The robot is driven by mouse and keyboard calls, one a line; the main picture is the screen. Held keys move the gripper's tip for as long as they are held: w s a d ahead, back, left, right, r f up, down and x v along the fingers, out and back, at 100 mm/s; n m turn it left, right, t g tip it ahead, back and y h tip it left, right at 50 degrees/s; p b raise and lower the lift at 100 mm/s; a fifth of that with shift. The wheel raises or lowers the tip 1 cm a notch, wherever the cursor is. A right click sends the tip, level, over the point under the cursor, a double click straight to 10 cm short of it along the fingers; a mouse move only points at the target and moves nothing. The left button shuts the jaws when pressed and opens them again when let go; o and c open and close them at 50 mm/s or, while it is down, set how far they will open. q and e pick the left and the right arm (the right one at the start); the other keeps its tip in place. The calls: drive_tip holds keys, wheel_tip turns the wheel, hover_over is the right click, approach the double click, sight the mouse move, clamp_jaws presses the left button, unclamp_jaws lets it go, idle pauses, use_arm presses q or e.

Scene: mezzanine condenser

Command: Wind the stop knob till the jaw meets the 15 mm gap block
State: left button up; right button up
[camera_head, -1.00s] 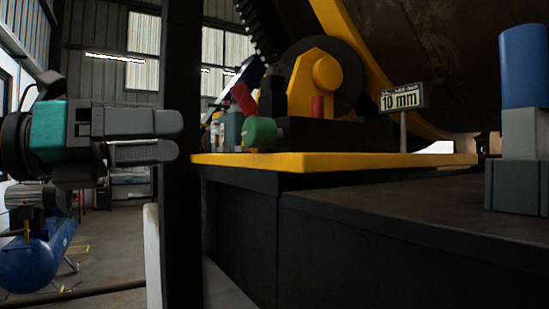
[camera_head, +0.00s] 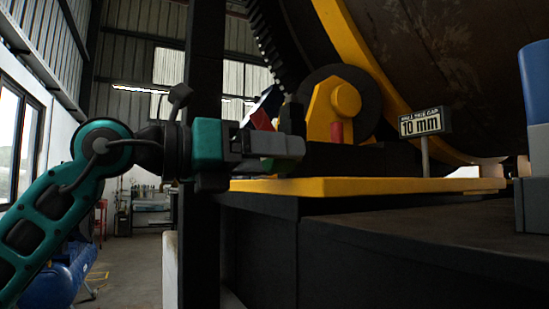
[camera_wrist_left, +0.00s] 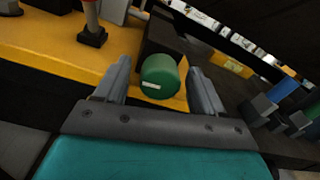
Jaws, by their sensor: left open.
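The green stop knob (camera_wrist_left: 160,77) shows in the left wrist view, a short cylinder with a pale mark on its face. It sits between the two spread fingers of my left gripper (camera_wrist_left: 158,80), with a visible gap to each finger. A sign (camera_head: 421,123) on a post reads 10 mm. A grey block with a blue cylindrical top (camera_head: 534,150) stands at the right edge. I cannot make out the jaw. My right gripper is not in view.
The yellow plate (camera_head: 380,186) lies along the dark bench (camera_head: 400,235). A dark upright post (camera_head: 201,250) is close to my left arm. The wrist view shows more blocks (camera_wrist_left: 262,107) at right.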

use_arm(q)
drive_tip(key=shift+w+d, duration=0.15)
drive_tip(key=shift+d, duration=0.2)
drive_tip(key=shift+c, duration=0.3)
drive_tip(key=c, duration=1)
drive_tip(key=shift+m, duration=0.4)
drive_tip(key=shift+m+p, duration=0.35)
drive_tip(key=shift+m, duration=2.55)
drive_tip(key=o, duration=1.1)
drive_tip(key=shift+c, duration=0.2)
